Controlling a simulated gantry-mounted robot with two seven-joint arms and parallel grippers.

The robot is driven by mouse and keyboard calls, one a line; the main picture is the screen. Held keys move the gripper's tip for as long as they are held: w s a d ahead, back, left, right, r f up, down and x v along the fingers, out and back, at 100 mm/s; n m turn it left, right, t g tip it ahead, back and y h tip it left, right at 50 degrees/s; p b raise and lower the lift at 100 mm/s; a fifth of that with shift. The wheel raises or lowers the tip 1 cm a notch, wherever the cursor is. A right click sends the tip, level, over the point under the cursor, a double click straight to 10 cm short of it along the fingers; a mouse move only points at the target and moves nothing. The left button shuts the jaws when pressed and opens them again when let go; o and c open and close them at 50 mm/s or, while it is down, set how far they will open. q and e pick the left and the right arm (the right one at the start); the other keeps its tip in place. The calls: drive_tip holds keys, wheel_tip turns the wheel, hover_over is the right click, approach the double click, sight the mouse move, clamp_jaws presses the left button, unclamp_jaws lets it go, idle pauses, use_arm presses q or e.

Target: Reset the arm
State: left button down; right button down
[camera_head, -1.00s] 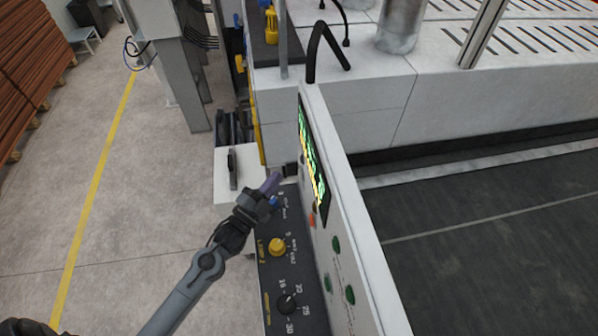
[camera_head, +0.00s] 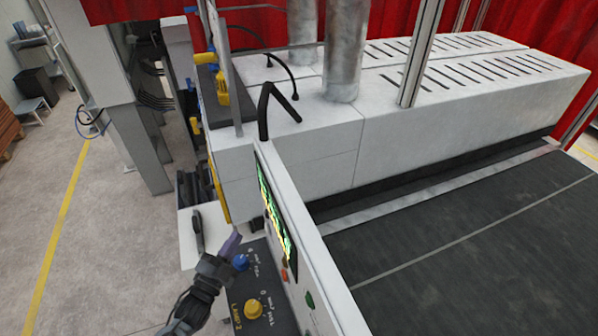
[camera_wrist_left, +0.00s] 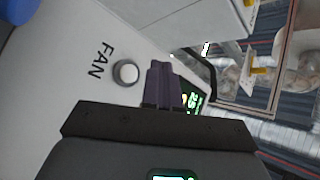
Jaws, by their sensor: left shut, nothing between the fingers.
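My left gripper (camera_head: 232,240) is in the lower left of the head view, with its arm coming up from the bottom edge. Its purple fingers are shut with nothing between them. It is beside the dark control panel, close to a blue knob (camera_head: 240,262); whether it touches the knob cannot be told. A yellow knob (camera_head: 253,308) sits nearer on the same panel. In the left wrist view the shut fingers (camera_wrist_left: 164,85) point past a round silver button (camera_wrist_left: 126,73) beside the word FAN. My right gripper is in neither view.
A green-lit screen (camera_head: 275,218) stands on the white panel wall right of the knobs. A white slotted machine (camera_head: 400,110) fills the back, with a dark flat bed (camera_head: 470,240) before it. Open floor (camera_head: 110,240) lies on the left.

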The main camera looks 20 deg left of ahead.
use_arm(q)
drive_tip(key=s+d+r+n+g+p, duration=0.3)
drive_tip(key=s+d+r+g+p, duration=0.25)
drive_tip(key=s+d+p, duration=0.35)
drive_tip(key=s+d+f+n+g+p, duration=0.1)
drive_tip(key=s+d+f+n+g, duration=0.1)
drive_tip(key=s+n+g, duration=0.5)
drive_tip(key=s+d+g, duration=0.1)
drive_tip(key=s+g, duration=0.3)
drive_tip(key=s, duration=0.3)
drive_tip(key=shift+f+y+p, duration=0.2)
drive_tip(key=shift+y+p, duration=0.1)
drive_tip(key=shift+p, duration=0.1)
drive_tip(key=shift+g, duration=0.25)
drive_tip(key=shift+s, duration=0.1)
